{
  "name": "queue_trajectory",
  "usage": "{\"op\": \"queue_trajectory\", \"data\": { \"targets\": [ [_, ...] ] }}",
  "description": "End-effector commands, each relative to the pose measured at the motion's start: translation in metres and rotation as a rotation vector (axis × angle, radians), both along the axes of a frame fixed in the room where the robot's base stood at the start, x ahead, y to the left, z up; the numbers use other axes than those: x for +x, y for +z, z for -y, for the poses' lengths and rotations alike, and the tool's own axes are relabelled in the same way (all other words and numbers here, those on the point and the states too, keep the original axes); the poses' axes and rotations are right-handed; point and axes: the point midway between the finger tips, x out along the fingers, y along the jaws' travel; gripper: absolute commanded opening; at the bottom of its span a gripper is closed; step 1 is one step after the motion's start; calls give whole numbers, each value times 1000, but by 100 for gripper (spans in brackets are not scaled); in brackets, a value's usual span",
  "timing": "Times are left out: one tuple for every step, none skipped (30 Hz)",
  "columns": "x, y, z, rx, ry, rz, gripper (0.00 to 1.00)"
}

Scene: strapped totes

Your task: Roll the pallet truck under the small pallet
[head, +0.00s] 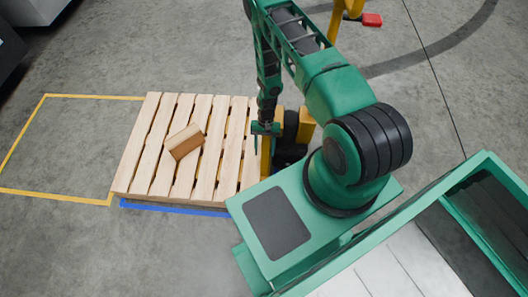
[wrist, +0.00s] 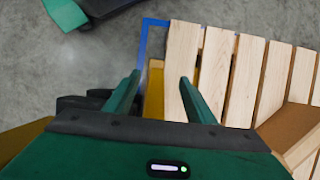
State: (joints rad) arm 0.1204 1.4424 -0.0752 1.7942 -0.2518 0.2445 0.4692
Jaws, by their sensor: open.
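The small pallet (head: 182,180), of light wooden slats, lies flat on the floor and fills the right of the wrist view (wrist: 247,80). Yellow pallet truck parts (head: 307,125) and a dark wheel show at its right side, mostly hidden by my arm. A yellow bar (wrist: 154,88), seemingly a fork, lies along the pallet's edge in the wrist view; how far the truck reaches under the slats I cannot tell. My gripper (head: 265,143) points down at that edge. Its two green fingers (wrist: 160,85) are open and apart, with the yellow bar seen between them.
A brown box (head: 186,142) sits on the pallet. Yellow floor tape (head: 55,194) outlines an empty area to the left; blue tape (head: 170,208) runs along the near side. A yellow part with a red end (head: 372,20) stands at the top. Dark objects occupy the top left corner.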

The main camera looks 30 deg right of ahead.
Motion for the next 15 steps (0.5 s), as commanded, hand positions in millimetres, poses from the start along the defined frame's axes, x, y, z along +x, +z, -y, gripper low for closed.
{"op": "queue_trajectory", "data": {
  "targets": [
    [-2,-4,-1,0,0,-1,50],
    [-3,-6,-1,0,0,-1,50],
    [-3,-8,-2,0,0,-1,50],
    [-4,-9,-2,0,0,-1,50],
    [-4,-10,-2,0,0,-1,50],
    [-4,-10,-3,0,0,-1,50],
    [-4,-11,-3,0,0,-1,50],
    [-4,-11,-3,0,0,-1,50],
    [-4,-11,-3,0,0,-1,50],
    [-4,-11,-3,0,0,-1,50],
    [-4,-11,-3,0,0,-1,50],
    [-4,-11,-3,0,0,-1,50],
    [-4,-11,-3,0,0,-1,50],
    [-4,-11,-2,0,0,-1,48],
    [-4,-11,-2,0,0,-1,38]
  ]
}}
